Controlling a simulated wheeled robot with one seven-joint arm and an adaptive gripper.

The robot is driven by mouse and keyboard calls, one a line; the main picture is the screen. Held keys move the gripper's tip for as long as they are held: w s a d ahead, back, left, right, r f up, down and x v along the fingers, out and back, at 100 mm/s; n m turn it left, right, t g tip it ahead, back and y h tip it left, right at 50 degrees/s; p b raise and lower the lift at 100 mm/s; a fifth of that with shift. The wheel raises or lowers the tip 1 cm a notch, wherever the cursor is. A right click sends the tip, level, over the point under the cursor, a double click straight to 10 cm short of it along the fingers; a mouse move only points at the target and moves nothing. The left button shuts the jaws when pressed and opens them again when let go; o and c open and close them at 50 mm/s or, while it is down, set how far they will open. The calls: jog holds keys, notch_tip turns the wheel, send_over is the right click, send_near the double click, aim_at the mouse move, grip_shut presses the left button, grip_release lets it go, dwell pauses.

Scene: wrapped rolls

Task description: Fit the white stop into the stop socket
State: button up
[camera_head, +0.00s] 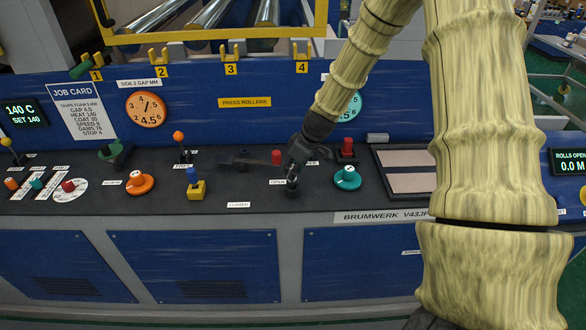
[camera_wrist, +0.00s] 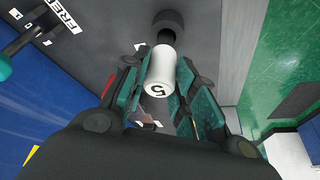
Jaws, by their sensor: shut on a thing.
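In the wrist view, the white stop (camera_wrist: 162,62) is a short white cylinder with a dark figure, seemingly a 5, on its near end. My gripper (camera_wrist: 160,76) has its teal-padded fingers on both sides of it and is shut on it. Beyond its far end is a dark stem with a wider round black piece (camera_wrist: 168,24); I cannot tell whether this is the stop socket or whether they are joined. In the head view, my gripper (camera_head: 303,153) is low over the console, above a dark round fitting (camera_head: 292,188). The stop cannot be made out there.
An orange knob (camera_head: 140,183) and a blue-topped yellow switch (camera_head: 195,186) stand left of my gripper. A red button (camera_head: 347,147) and a teal knob (camera_head: 347,177) stand close on its right. A job card (camera_head: 82,110) hangs on the back panel.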

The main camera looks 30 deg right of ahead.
jog(key=shift+f+b, duration=0.45)
jog(key=shift+f, duration=0.2)
dwell(0.4)
jog(key=o, duration=1.1)
jog(key=shift+o, duration=0.2)
jog(key=v, duration=1.2)
